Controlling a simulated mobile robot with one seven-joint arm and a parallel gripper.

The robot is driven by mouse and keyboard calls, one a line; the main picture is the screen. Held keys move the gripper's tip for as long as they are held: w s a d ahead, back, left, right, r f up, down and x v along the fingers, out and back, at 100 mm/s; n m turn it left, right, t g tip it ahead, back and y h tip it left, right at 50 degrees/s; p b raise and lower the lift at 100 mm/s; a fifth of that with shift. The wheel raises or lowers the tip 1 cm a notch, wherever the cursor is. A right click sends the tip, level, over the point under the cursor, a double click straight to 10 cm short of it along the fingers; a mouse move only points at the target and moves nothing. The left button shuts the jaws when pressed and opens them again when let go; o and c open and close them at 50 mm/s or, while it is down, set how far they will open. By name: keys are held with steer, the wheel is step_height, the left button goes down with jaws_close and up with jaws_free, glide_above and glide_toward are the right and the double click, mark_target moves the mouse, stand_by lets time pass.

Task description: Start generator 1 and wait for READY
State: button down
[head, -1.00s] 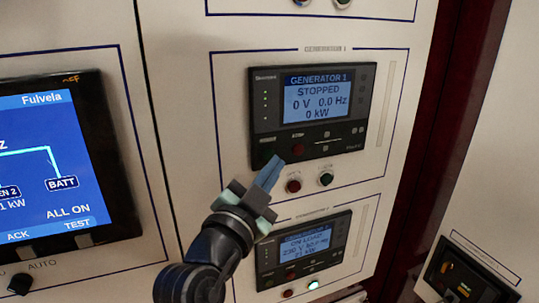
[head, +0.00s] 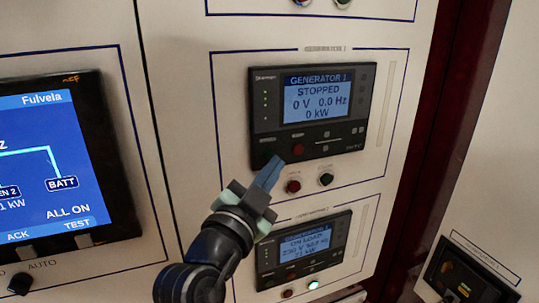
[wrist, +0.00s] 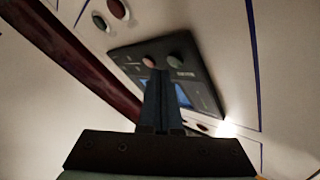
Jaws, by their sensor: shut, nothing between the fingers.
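The generator 1 controller (head: 319,140) is a dark panel in the upper middle of the head view. Its lit screen (head: 318,97) reads GENERATOR 1, STOPPED, 0 V, 0.0 Hz, 0 kW. A red button (head: 298,149) shows on its lower edge. In the wrist view the red button (wrist: 149,62) and a dark round button (wrist: 178,58) sit just beyond the fingertips. My gripper (head: 276,159) is shut and empty, its tips at the controller's lower left, by the dark button. Whether they touch it I cannot tell. The tips also show in the wrist view (wrist: 163,75).
Below the controller are a small red button (head: 293,186) and a dark green button (head: 326,179). A second generator controller (head: 303,248) below reads ON LOAD. A large blue display (head: 45,165) is at left. Another dark device (head: 465,275) is at lower right.

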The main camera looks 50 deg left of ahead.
steer(key=shift+a, duration=0.1)
steer(key=shift+w+a+b, duration=0.2)
steer(key=shift+a+b, duration=0.15)
steer(key=shift+b, duration=0.1)
steer(key=shift+w+a+b, duration=0.15)
steer(key=shift+a+b, duration=0.2)
steer(key=shift+b, duration=0.05)
stand_by(0.6)
stand_by(0.4)
steer(key=shift+s+d, duration=0.35)
steer(key=shift+d, duration=0.45)
steer(key=d, duration=0.1)
steer(key=s+d, duration=0.1)
steer(key=d, duration=0.1)
steer(key=s+d, duration=0.1)
steer(key=shift+d, duration=0.3)
steer(key=shift+w, duration=0.1)
stand_by(0.5)
